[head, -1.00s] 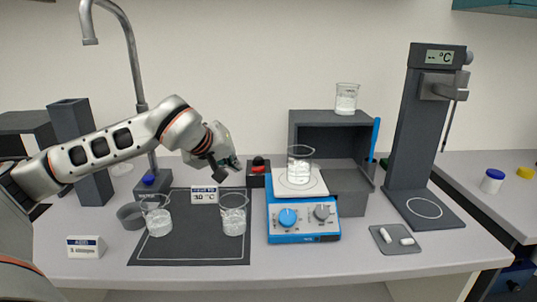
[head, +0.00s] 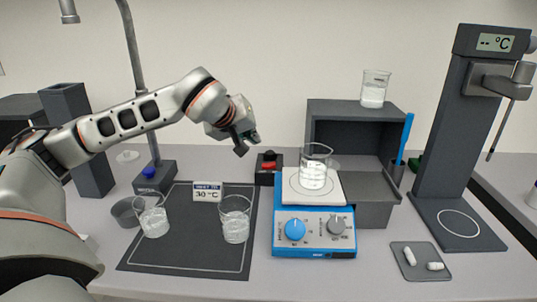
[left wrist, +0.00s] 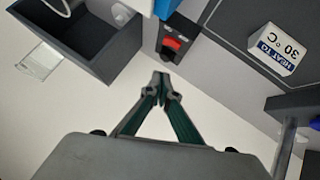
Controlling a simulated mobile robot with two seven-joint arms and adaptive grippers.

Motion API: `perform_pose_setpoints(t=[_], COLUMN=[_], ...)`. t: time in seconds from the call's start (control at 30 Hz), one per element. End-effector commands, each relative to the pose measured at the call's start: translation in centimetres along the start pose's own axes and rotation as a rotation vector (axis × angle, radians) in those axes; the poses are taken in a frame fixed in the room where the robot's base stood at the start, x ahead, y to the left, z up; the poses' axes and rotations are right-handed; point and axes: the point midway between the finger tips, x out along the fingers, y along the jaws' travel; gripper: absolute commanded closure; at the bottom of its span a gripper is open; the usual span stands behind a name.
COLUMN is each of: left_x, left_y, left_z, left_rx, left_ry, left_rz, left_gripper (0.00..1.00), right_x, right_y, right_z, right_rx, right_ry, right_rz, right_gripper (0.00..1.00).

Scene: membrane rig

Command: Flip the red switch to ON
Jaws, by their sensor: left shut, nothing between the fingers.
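The red switch (head: 268,166) sits on a small dark box behind the blue hotplate's left corner. In the left wrist view the red rocker (left wrist: 172,44) shows on its dark housing, with small light markings too blurred to read. I cannot tell which way it is set. My left gripper (head: 246,146) is up and to the left of the switch in the head view, apart from it. In the left wrist view its fingertips (left wrist: 161,81) are together and empty, just below the switch in the picture. My right gripper is not in view.
The hotplate (head: 315,240) carries a beaker (head: 314,172). A dark mat (head: 185,257) at left holds two beakers and a "30 °C" sign (head: 207,191). A grey shelf box (head: 355,108) stands behind the hotplate. A tall stand (head: 455,130) is at right.

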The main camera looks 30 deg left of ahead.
Motion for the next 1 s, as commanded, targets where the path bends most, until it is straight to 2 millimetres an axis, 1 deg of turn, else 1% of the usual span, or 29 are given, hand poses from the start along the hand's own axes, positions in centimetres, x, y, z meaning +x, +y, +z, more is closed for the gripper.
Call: perform_pose_setpoints(t=[0.17,0.6,0.7,0.8,1.0], left_x=[1.9,10.3,11.3,12.1,12.7], left_y=[0.0,-0.1,-0.1,-0.1,0.0], left_z=[0.2,0.3,1.5,2.3,2.9], left_rx=[0.000,-0.001,0.002,0.001,0.000], left_ry=[-0.004,-0.004,-0.005,-0.004,-0.001], left_rz=[-0.001,-0.003,-0.001,-0.001,0.000], left_gripper=[1.00,1.00,1.00,1.00,1.00], right_x=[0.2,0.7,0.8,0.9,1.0], right_y=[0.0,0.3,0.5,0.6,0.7], right_z=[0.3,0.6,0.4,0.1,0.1], right_rx=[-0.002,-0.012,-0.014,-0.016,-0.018], right_ry=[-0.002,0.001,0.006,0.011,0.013], right_rz=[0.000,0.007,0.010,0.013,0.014], right_gripper=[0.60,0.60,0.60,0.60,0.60])
